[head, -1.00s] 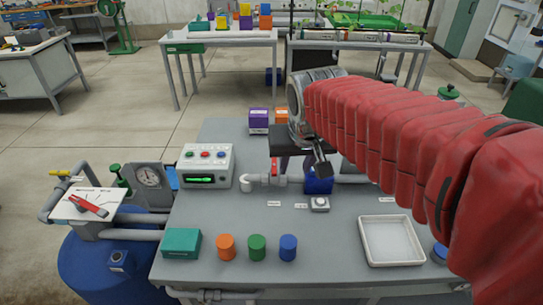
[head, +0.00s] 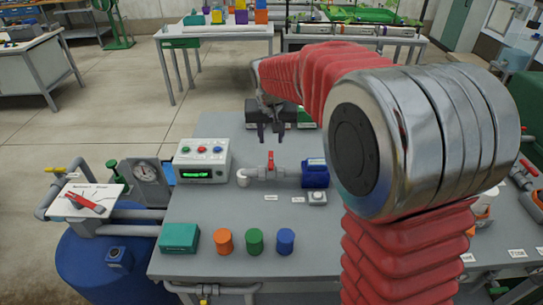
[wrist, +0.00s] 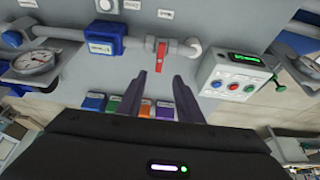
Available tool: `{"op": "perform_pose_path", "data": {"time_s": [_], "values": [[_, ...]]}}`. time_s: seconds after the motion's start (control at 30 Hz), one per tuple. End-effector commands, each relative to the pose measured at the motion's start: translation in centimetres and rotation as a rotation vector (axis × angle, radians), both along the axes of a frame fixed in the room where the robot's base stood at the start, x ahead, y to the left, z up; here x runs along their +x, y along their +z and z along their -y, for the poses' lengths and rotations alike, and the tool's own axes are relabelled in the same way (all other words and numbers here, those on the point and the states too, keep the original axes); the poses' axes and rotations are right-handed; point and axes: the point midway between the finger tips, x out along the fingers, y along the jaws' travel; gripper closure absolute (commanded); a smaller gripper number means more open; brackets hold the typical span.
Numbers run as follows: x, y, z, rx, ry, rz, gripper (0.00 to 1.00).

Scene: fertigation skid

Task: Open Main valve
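A valve with a red handle (head: 271,161) sits on the grey pipe between the control box and a blue meter. In the wrist view the red handle (wrist: 162,54) stands across the pipe, pointing toward my gripper. Its label is too small to read, so I cannot confirm it is the Main valve. My gripper (head: 272,132) is just behind the valve with its fingers pointing down. In the wrist view my gripper (wrist: 158,75) is open and empty, with the handle's end lined up between the two fingertips. I cannot tell the exact gap.
A control box (head: 203,161) with coloured buttons stands left of the valve, and the blue meter (head: 315,175) to the right. Orange, green and blue cylinders (head: 255,241) and a teal box (head: 179,238) stand at the front. A red lever (head: 85,202) is on a white plate at left.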

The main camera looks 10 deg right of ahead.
Motion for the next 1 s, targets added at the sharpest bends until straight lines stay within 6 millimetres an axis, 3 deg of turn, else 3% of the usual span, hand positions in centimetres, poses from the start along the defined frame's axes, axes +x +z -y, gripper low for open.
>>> {"op": "perform_pose_path", "data": {"time_s": [0.27,0.47,1.0], "values": [[0.0,-0.1,0.0,0.0,0.001,0.0,0.67],[0.5,-1.3,0.1,0.0,0.001,-0.002,0.67],[3.4,-8.6,0.7,-0.001,0.001,-0.002,0.67]]}}
